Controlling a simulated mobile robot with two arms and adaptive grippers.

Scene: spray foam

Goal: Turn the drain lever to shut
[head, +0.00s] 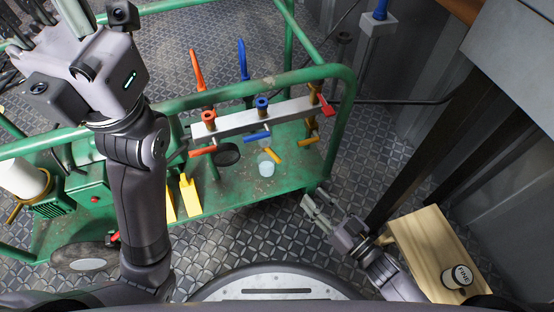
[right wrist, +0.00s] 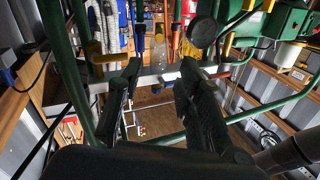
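A grey metal manifold bar (head: 250,119) spans the green cart, with red, orange and blue valve handles along it. A red lever (head: 326,105) on brass fittings (head: 312,97) is at its right end. I cannot tell which handle is the drain lever; no label is readable. My right gripper (head: 318,208) is below and right of the bar, beside the cart's right edge, apart from the handles. In the right wrist view its two fingers (right wrist: 160,78) are spread with nothing between them. My left gripper (head: 28,32) is at the upper left, partly cut off, away from the bar.
The green tube frame (head: 345,120) surrounds the cart's right end, close to my right gripper. A wooden board (head: 425,250) with a can (head: 457,277) is at lower right. Patterned floor is clear beyond.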

